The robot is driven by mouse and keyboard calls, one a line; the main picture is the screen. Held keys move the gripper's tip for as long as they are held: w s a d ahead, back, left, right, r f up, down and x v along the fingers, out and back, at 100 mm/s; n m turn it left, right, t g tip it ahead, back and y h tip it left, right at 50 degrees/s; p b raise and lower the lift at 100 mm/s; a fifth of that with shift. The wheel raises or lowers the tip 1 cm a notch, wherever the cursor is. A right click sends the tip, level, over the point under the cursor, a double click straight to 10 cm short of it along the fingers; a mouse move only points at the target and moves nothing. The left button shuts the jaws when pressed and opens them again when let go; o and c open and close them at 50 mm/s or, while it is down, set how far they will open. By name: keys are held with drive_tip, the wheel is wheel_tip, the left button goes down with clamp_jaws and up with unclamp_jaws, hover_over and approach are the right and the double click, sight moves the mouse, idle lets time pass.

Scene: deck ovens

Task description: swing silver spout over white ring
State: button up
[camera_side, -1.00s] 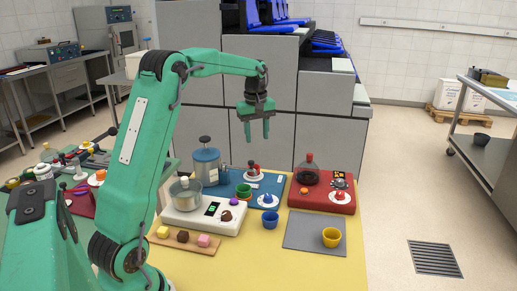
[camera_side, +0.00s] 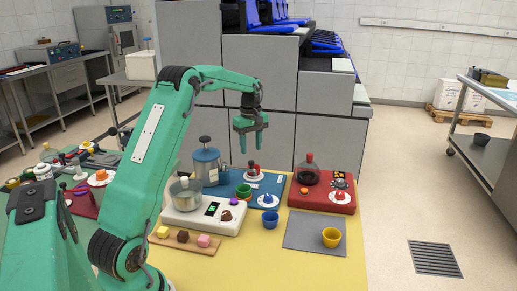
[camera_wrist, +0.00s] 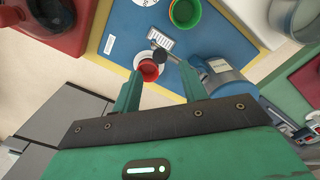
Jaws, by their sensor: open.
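My gripper (camera_side: 251,149) hangs open and empty above the back of the blue base (camera_side: 243,181). In the wrist view the open fingers (camera_wrist: 159,88) frame a small red cup-like part (camera_wrist: 149,70), apart from it. The grey-blue canister (camera_side: 206,167) stands at the left of that base.
A white base (camera_side: 200,218) with a pot is front left. Blue (camera_side: 270,219) and yellow (camera_side: 331,237) cups stand in front. Grey wall panels rise behind.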

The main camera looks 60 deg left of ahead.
sight(251, 161)
drive_tip(key=shift+f, duration=2.7)
drive_tip(key=shift+c, duration=0.2)
clamp_jaws()
